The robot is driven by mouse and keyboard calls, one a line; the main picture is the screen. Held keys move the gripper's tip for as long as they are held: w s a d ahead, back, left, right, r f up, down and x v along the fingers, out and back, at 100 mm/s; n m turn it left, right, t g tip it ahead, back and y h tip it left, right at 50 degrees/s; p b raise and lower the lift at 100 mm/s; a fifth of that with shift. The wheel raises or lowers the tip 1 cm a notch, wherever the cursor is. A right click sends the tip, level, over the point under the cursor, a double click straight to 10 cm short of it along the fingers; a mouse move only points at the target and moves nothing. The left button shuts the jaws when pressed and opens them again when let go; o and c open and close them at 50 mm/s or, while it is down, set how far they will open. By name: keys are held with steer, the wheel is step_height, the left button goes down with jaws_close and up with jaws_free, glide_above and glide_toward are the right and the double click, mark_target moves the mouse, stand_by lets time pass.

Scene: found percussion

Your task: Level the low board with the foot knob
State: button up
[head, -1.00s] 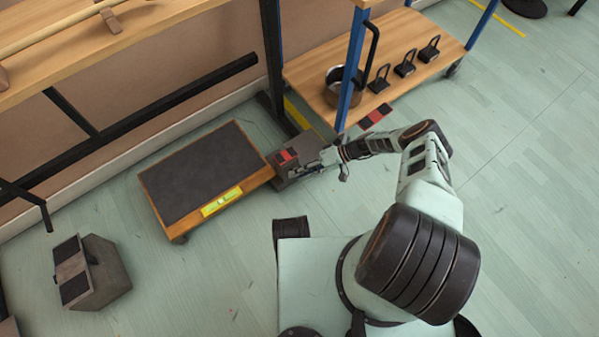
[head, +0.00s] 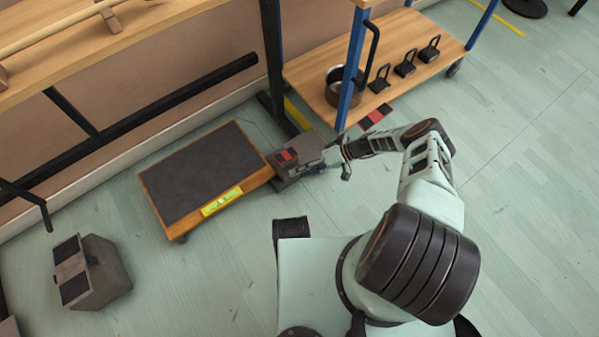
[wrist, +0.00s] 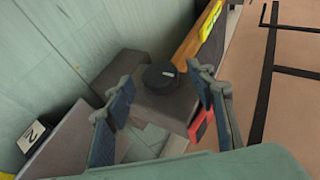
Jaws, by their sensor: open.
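The low board (head: 200,172) has a dark top and wooden edges and lies on the floor by the wall. A yellow level vial (head: 222,201) sits on its front edge; its bubble is too small to read. A grey block (head: 297,158) with a red-and-black patch stands at its right end. In the wrist view the round black foot knob (wrist: 158,76), with a small white mark, sits on grey metal. My gripper (wrist: 160,82) is open, a finger towards each side of the knob; contact is not visible. In the head view my gripper (head: 338,161) is right of the block.
A wooden shelf (head: 440,75) with a pot (head: 343,88) and several dark padlock-shaped weights stands behind my arm. Its blue post (head: 350,70) rises close by. A grey weight block (head: 100,275) sits at the lower left. The floor in front of the board is clear.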

steer(key=v, duration=1.1)
